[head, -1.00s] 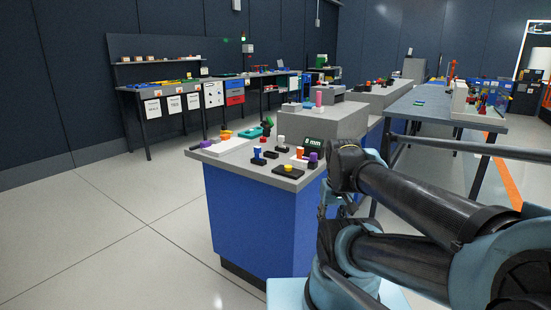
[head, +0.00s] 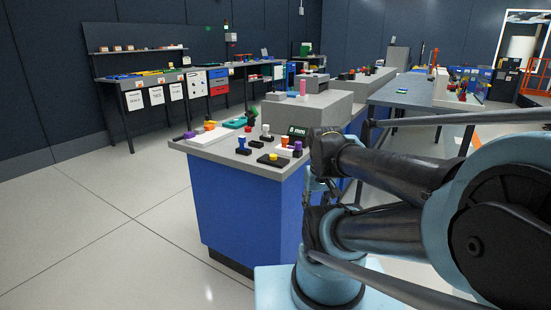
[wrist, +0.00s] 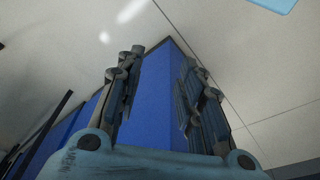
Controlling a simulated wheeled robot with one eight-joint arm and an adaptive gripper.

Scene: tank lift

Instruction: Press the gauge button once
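A small dark display reading "8 mm" (head: 297,131) stands on the grey top of a blue-sided counter (head: 222,150). In front of it on the same top is a dark block with a yellow button (head: 272,157). I cannot tell for sure which part is the gauge button. In the wrist view my gripper (wrist: 160,85) is open and empty, with its fingers wide apart and the counter's blue side showing between them. In the head view my arm is folded at the right of the counter, apart from the button.
Small coloured pieces, such as a blue-topped one (head: 241,142) and a purple one (head: 190,134), crowd the counter top. Grey blocks (head: 310,107) stand behind them. A long grey table (head: 400,95) lies to the right. The floor left of the counter is clear.

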